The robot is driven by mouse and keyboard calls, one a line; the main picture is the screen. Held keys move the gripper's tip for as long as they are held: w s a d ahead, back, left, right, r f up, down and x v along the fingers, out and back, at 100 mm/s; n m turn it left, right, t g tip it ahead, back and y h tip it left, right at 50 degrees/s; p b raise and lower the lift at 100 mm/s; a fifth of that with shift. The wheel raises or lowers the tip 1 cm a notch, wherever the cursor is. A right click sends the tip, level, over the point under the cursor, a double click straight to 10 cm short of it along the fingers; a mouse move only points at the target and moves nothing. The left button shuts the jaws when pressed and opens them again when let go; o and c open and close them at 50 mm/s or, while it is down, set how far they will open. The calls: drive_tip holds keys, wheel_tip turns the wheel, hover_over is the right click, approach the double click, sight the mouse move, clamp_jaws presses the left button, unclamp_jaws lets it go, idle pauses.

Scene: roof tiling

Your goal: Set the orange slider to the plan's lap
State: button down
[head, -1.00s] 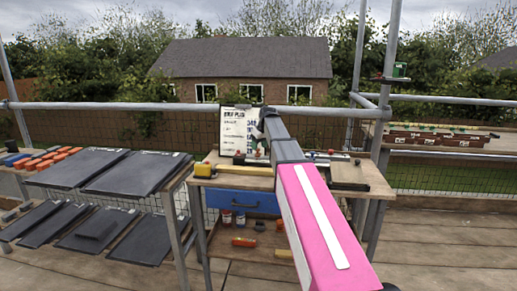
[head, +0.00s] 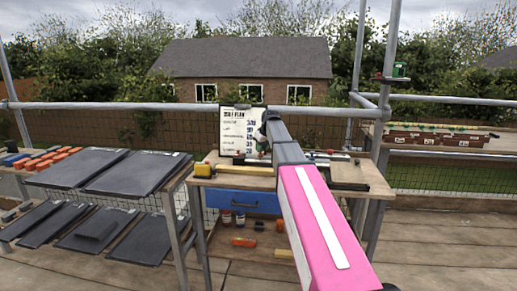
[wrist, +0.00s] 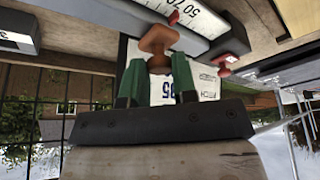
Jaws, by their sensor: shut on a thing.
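The orange slider (wrist: 158,40) shows in the wrist view as a knob with a narrow neck. My gripper (wrist: 157,68) has its two green fingers on either side of that neck and is shut on it. The slider sits at a pale scale bar (wrist: 190,22) where "50" and "70" can be read; its exact setting cannot be told. The plan (head: 238,130) is a white sheet upright at the back of the bench in the head view. It is partly behind my arm, and its figures are too small to read surely.
A blue drawer (head: 243,201) is below. Dark tiles (head: 138,172) lie on a rack to the left.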

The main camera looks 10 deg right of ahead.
drive_tip(key=shift+s+d, duration=0.2)
drive_tip(key=shift+d, duration=0.4)
drive_tip(key=shift+s+d, duration=0.2)
drive_tip(key=shift+d, duration=0.35)
drive_tip(key=c, duration=0.9)
unclamp_jaws()
drive_tip(key=v, duration=1)
drive_tip(key=shift+s+d+r, duration=0.1)
drive_tip(key=shift+r, duration=0.3)
